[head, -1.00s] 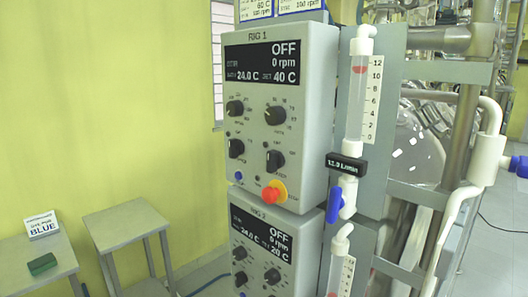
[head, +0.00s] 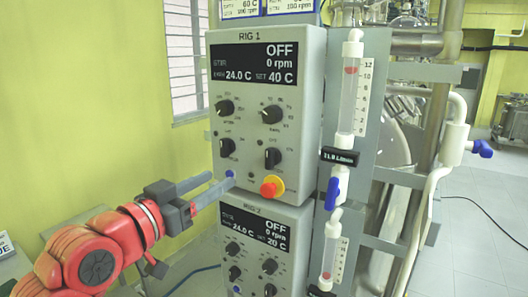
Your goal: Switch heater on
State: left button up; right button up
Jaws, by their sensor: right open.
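The RIG 1 control box (head: 310,140) shows OFF, 0 rpm, 24.0 C and SET 40 C on its display (head: 250,64). Below are black knobs: upper left (head: 225,107), upper right (head: 271,114), lower left (head: 227,147) and lower right (head: 272,158). Their small labels are too blurred to tell which is the heater switch. My right gripper (head: 237,179) is open and empty, with its fingertips low in front of the panel, near the blue lamp or button (head: 230,173). I cannot tell if it touches the panel. My left gripper is out of view.
A red mushroom button on a yellow collar (head: 271,186) sits just right of the fingertips. The RIG 2 box (head: 262,238) is directly below. A flow meter tube (head: 349,97) with a blue valve (head: 333,194) stands to the right.

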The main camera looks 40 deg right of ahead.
aim_at(267, 153)
jog(key=p+x, duration=0.5)
jog(key=x, duration=1.2)
jog(key=shift+d, duration=0.35)
grip_shut()
